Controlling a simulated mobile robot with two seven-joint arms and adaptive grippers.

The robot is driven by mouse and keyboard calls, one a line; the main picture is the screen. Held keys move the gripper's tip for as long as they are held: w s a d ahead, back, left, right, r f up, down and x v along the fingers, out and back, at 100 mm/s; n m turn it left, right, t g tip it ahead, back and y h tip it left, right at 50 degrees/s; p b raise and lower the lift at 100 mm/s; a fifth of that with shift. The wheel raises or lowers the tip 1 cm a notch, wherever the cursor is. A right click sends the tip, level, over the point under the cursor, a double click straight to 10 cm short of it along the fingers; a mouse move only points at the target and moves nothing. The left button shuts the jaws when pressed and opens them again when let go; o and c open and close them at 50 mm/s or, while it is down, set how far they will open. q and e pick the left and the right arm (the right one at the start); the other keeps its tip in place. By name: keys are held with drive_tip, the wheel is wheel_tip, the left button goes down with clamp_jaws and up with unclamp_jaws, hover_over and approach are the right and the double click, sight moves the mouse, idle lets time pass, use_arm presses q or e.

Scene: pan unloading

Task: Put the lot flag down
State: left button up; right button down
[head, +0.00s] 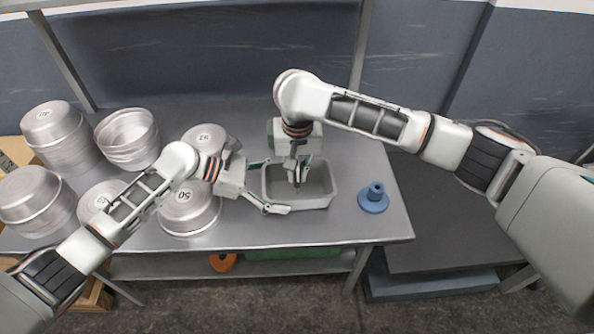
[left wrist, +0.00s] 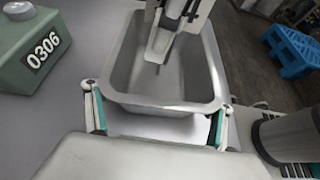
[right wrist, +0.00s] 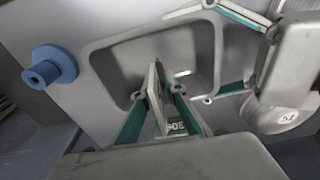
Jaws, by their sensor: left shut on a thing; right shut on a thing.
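My right gripper (head: 297,178) points down over the grey tray (head: 330,202). It is shut on a thin pale piece, seemingly the lot flag (right wrist: 156,92), which is mostly hidden by the fingers. Its lower end is over or inside the tray; I cannot tell whether it touches the floor. A number label shows between the fingers in the right wrist view. My left gripper (head: 268,186) is shut on the tray at its left end, one finger on each side, as the left wrist view also shows (left wrist: 157,112). The tray looks empty otherwise.
A green block marked 0306 (left wrist: 38,55) stands beside the tray. A blue flanged piece (head: 373,200) stands right of it. Several round metal pans, one marked 50 (head: 189,212), stand at the left. The table (head: 330,232) is clear in front of the tray.

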drive_tip(key=c, duration=2.1)
unclamp_jaws()
drive_tip(key=r, duration=0.4)
drive_tip(key=s+r, duration=0.1)
drive_tip(key=r, duration=0.7)
drive_tip(key=shift+s+r, duration=0.15)
use_arm(q)
drive_tip(key=o, duration=0.9)
